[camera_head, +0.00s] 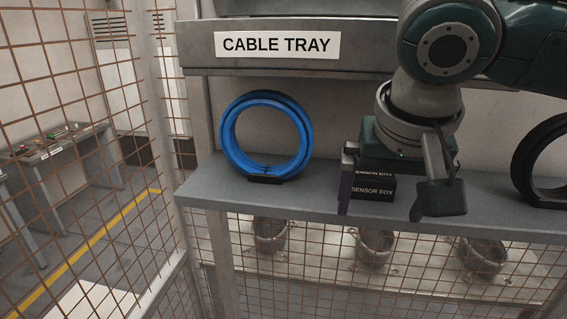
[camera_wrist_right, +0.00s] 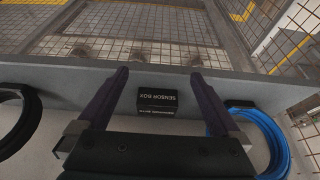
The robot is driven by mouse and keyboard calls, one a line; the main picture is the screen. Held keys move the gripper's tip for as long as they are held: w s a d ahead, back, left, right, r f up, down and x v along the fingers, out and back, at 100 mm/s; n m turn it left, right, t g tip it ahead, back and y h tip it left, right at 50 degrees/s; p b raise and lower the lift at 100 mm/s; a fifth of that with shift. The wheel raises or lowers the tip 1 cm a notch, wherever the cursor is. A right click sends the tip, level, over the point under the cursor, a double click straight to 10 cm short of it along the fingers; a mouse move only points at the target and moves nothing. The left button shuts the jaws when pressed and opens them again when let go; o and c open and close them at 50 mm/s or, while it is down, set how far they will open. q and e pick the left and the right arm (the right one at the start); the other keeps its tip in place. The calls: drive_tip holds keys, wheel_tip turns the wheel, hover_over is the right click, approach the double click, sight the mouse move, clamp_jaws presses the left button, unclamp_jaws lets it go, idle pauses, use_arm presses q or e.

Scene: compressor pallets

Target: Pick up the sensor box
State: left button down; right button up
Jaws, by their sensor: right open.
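The sensor box (camera_head: 373,188) is a small black box with white lettering. It sits on the grey shelf (camera_head: 300,200) beneath the cable tray sign. My right gripper (camera_head: 380,213) is open, with its purple fingers pointing down at the box. In the head view one finger shows on each side of the box, and the gripper body hides its upper part. In the right wrist view the box (camera_wrist_right: 157,102) appears between the open fingers (camera_wrist_right: 159,73), with a gap on both sides. My left gripper is not in view.
A blue cable coil (camera_head: 267,137) stands on the shelf to the left, and a black coil (camera_head: 543,165) stands to the right. The cable tray ledge (camera_head: 205,52) overhangs above. Wire mesh (camera_head: 90,120) is at the left and below the shelf. Some shelf is clear beside the box.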

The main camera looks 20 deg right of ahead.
sight(374, 182)
drive_tip(key=shift+w+d, duration=0.45)
drive_tip(key=shift+w, duration=0.35)
drive_tip(key=w+d, duration=0.1)
drive_tip(key=w+p, duration=0.1)
drive_tip(key=w+d+p, duration=0.1)
drive_tip(key=w, duration=0.1)
drive_tip(key=shift+w+d+r, duration=0.1)
drive_tip(key=shift+d, duration=0.2)
drive_tip(key=shift+f+p, duration=0.35)
drive_tip(key=shift+p, duration=0.25)
drive_tip(key=shift+f, duration=0.3)
drive_tip(key=shift+w, duration=0.1)
drive_tip(key=c, duration=1.1)
